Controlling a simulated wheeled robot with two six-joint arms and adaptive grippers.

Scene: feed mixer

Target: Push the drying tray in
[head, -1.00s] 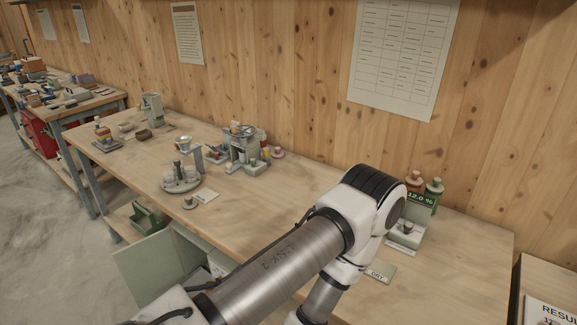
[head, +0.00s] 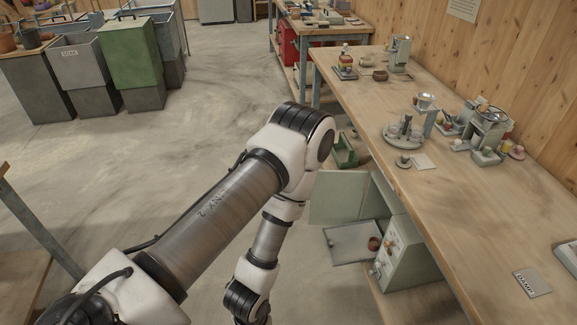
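A flat grey tray (head: 345,245) sticks out to the left of a pale grey-green cabinet (head: 412,262) under the long bench. A small reddish-brown cup (head: 374,243) stands on the tray near the cabinet. The cabinet's door (head: 338,199) stands open behind the tray. Several small knobs or round items show on the cabinet's front beside the tray. My arm hangs to the left of the tray, apart from it in the picture, and its lower end runs out of the bottom edge. Neither gripper shows.
The wooden bench (head: 470,215) overhangs the cabinet on the right and carries small apparatus and a card (head: 532,283). A green bin (head: 345,150) sits low behind the door. Large bins (head: 130,62) stand at the far left. The concrete floor between is clear.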

